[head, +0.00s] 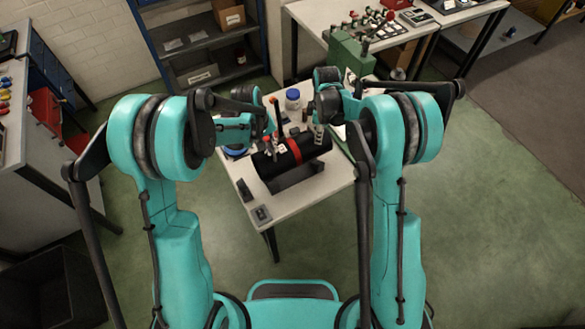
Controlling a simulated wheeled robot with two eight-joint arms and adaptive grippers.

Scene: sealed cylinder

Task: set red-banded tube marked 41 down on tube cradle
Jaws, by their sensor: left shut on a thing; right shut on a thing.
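The black tube with a red band (294,151) lies lengthwise across the small table in the head view, its right end a little higher in the picture. Its mark is too small to read. My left gripper (279,148) is shut on the tube left of the band. My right gripper (319,135) is shut on it near the right end. A dark grey cradle (296,177) shows just below the tube in the picture. The tube hides its upper part, and I cannot tell whether the two touch.
The small pale table (320,186) also holds a white jar with a blue lid (293,99) at the back and small dark items (262,214) at the front left corner. A green machine (348,54) stands behind. Green floor is clear to the right.

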